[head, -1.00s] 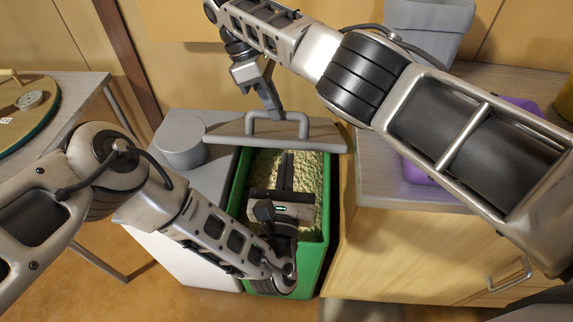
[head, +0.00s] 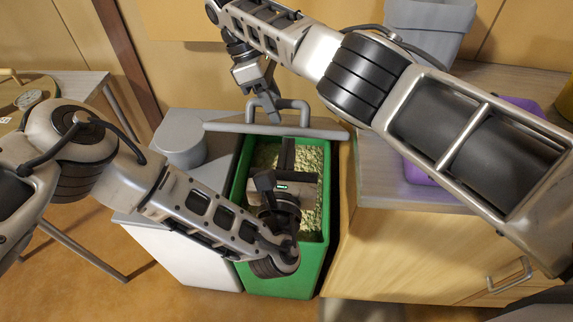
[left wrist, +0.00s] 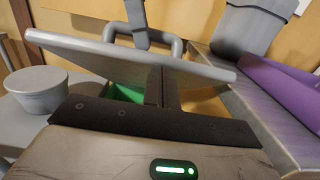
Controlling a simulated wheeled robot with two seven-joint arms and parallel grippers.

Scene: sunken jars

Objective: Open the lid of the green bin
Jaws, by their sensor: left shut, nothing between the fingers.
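The green bin (head: 312,262) stands between a grey-white cabinet and a wooden one, filled with pale granular stuff. Its grey lid (head: 232,127), with a bar handle (head: 303,106), is raised at the back and seen nearly edge-on. My left gripper (head: 288,143) is shut and empty over the bin mouth, its tips at the lid's front edge. In the left wrist view its fingers (left wrist: 162,88) reach up to the underside of the tilted lid (left wrist: 130,58); contact looks likely. My right gripper (head: 267,108) is at the handle; its finger opening is hidden.
A round grey container (head: 180,140) stands on the cabinet left of the bin. A purple object (head: 418,172) and a grey pot (head: 430,25) are on the right counter. A table (head: 75,90) is at far left. My right arm spans the upper right.

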